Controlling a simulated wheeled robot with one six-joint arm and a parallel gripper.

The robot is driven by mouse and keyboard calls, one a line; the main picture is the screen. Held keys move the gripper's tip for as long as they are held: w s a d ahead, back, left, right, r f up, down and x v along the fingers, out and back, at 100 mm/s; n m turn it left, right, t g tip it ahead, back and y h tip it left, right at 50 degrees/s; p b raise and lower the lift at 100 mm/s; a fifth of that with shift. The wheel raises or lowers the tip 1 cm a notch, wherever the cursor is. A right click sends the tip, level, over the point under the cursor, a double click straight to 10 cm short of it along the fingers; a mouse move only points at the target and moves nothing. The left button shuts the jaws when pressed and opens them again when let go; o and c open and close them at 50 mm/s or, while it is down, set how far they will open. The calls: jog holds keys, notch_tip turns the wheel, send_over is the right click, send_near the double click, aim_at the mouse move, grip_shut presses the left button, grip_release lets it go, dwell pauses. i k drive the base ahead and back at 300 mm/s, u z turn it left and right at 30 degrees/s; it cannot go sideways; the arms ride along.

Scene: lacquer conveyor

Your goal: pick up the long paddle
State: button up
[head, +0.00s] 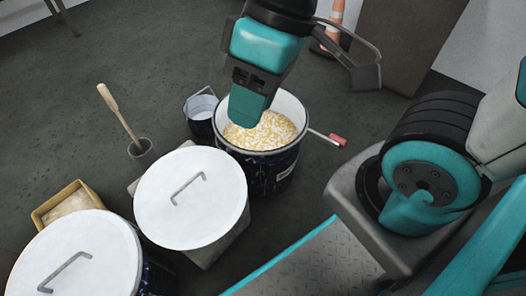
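A long wooden paddle (118,112) stands tilted in a small dark cup (142,154) on the floor at the left, its lower end hidden inside. My gripper (247,112) points down over a dark bucket (262,172) filled with white and yellow bits. Its teal tip overlaps the contents in the picture; I cannot tell whether it touches them. The fingers are seen as one block, so any gap is hidden. The paddle is well to the left of my gripper and apart from it.
Two white-lidded drums (190,197) (72,262) stand in front of the cup. A small pail (201,115) and a tan box (67,203) are nearby. A red-ended rod (330,138) sticks out beside the bucket. Floor beyond the paddle is clear.

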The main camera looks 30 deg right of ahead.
aim_at(102, 88)
jog(key=k, duration=1.3)
jog(key=z, duration=0.7)
jog(key=i, duration=1.3)
jog(key=u, duration=0.7)
jog(key=i, duration=0.5)
jog(key=u, duration=0.5)
